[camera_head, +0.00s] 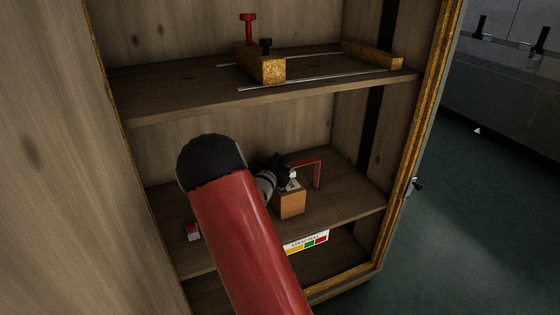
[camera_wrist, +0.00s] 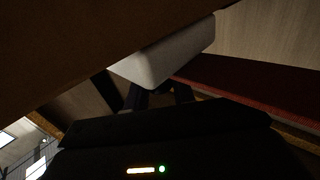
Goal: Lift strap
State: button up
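I see no thing that is plainly a strap. A thin red piece (camera_head: 318,165), bent like an upside-down U, stands on the middle shelf and may be it. In the wrist view a long dark red band (camera_wrist: 262,86) runs along the right side, perhaps the same piece. My gripper (camera_head: 286,175) is over an orange-brown box (camera_head: 291,205), left of the red piece. In the wrist view my gripper's dark fingers (camera_wrist: 159,97) meet a white block (camera_wrist: 168,55). Whether they grip it or only overlap it is unclear.
The wooden cabinet's upper shelf (camera_head: 180,91) holds a yellow block (camera_head: 267,70), a red knob (camera_head: 248,18) and rails. On the middle shelf (camera_head: 345,203) a small red-and-white item (camera_head: 192,232) sits at left. A colored label (camera_head: 306,243) is below. Dark floor is at right.

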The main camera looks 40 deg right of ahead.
grip_shut()
notch_tip(320, 180, up, 15)
jog(key=shift+p, duration=0.45)
jog(key=shift+f, duration=0.1)
jog(key=o, duration=0.6)
grip_release()
jog(key=shift+c, duration=0.2)
jog(key=v, duration=0.8)
